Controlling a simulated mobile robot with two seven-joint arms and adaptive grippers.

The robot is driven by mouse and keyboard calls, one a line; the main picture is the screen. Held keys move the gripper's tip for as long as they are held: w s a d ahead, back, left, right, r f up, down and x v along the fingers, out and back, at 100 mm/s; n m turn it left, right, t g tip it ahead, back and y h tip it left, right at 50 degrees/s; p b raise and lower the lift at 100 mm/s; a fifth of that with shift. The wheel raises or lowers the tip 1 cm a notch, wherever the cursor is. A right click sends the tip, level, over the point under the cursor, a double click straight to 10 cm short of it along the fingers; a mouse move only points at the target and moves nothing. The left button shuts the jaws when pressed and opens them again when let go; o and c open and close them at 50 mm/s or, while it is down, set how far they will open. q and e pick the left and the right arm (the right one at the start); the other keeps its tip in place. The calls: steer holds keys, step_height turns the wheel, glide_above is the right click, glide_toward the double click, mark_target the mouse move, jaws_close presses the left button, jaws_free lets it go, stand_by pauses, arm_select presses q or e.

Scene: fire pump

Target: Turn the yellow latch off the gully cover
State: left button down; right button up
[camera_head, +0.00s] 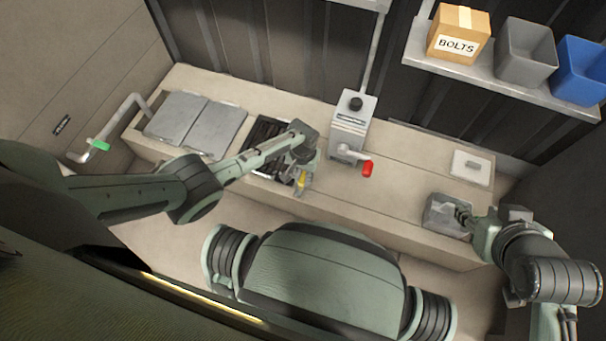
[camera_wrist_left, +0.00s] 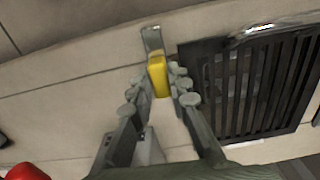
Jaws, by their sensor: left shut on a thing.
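The yellow latch (camera_head: 302,180) is at the front right of the dark slatted gully cover (camera_head: 270,133), partly hidden by my left gripper (camera_head: 303,176). In the left wrist view, the yellow latch (camera_wrist_left: 158,76) sits between the fingertips of my left gripper (camera_wrist_left: 160,84), which is shut on it. A metal strip (camera_wrist_left: 152,40) extends from the yellow part, beside the gully cover (camera_wrist_left: 250,85); no overlap with the slats shows. My right gripper (camera_head: 463,215) is far right, at a grey box on the bench; its fingers are too small to judge.
A grey pump box (camera_head: 350,125) with a red handle (camera_head: 368,168) stands right of the gully cover. Two grey lids (camera_head: 195,125) lie to its left. A grey box (camera_head: 440,213) is at the right bench edge. A shelf holds a BOLTS carton (camera_head: 458,33) and bins.

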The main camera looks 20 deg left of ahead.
mark_target(303, 177)
steer(key=shift+s+d+f, duration=0.15)
steer(key=shift+s+d, duration=0.15)
arm_select(q)
steer(key=c, duration=1.4)
jaws_free()
steer(key=shift+c, duration=0.2)
steer(key=shift+r, duration=0.1)
arm_select(e)
steer(key=shift+a, duration=0.1)
arm_select(q)
step_height(303, 177, up, 12)
